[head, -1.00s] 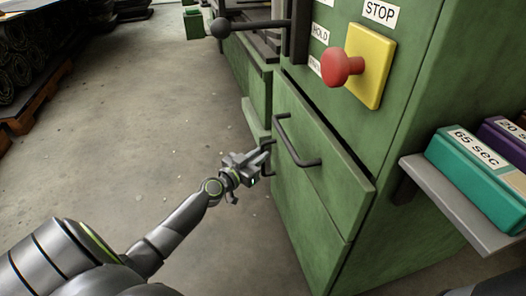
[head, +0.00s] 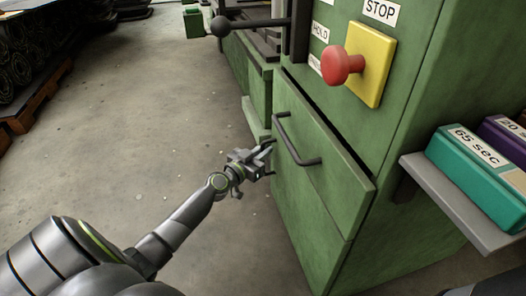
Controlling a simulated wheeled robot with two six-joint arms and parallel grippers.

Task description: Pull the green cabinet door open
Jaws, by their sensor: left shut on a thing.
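The green cabinet door (head: 303,228) is the lower front panel of the green machine, and it looks closed. A dark handle (head: 270,172) sits at its upper left edge, mostly hidden by my gripper. My left gripper (head: 266,158) is at this handle, its jaws shut on it. My right gripper is not in view.
Above the door is a green drawer front (head: 335,180) with a black bar handle (head: 290,145), close to my gripper. A red stop button (head: 340,66) is higher up. A grey shelf (head: 440,200) with labelled boxes juts out right.

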